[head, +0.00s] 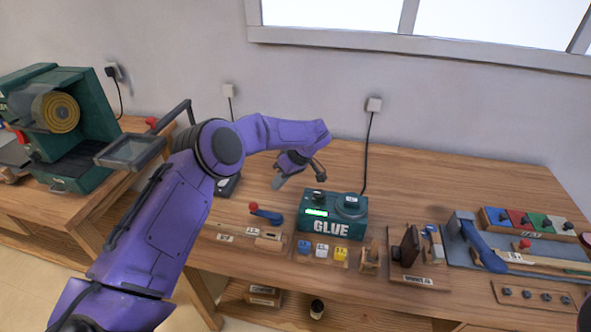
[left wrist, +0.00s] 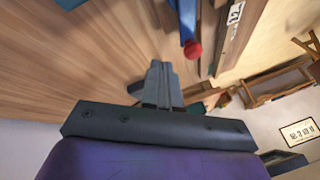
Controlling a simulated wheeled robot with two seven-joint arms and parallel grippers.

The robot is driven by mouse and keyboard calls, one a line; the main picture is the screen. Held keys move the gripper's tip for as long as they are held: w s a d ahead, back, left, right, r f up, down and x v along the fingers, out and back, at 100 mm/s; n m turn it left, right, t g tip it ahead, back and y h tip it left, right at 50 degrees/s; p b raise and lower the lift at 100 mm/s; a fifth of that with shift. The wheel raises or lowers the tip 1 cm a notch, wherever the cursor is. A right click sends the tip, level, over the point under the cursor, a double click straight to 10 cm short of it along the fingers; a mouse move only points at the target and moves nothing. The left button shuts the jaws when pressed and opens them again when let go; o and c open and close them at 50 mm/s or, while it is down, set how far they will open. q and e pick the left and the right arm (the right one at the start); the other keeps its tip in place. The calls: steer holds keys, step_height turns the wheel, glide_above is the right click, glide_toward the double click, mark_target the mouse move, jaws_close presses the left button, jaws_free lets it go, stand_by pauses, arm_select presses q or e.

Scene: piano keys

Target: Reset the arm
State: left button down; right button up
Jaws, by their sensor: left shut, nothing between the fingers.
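My left arm is purple and comes in from the left in the head view, bent at a dark joint. My left gripper (head: 279,184) hangs over the wooden bench, to the left of the green glue box (head: 331,214). In the left wrist view the left gripper (left wrist: 160,68) shows its two grey fingers together, with nothing between them. A blue lever with a red knob (left wrist: 192,48) lies beyond the fingertips there. The same red-knobbed lever (head: 265,214) is just below the gripper in the head view. My right gripper is not in view.
The wooden bench (head: 440,180) has bare room behind the glue box. Small coloured blocks (head: 322,251) sit at its front edge. A blue tool station (head: 470,235) and coloured boxes (head: 525,220) stand at the right. A green machine (head: 90,140) stands on the left bench.

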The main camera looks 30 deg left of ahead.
arm_select(q)
steer(key=v, duration=0.7)
steer(key=shift+r+b, duration=0.2)
steer(key=shift+b, duration=0.25)
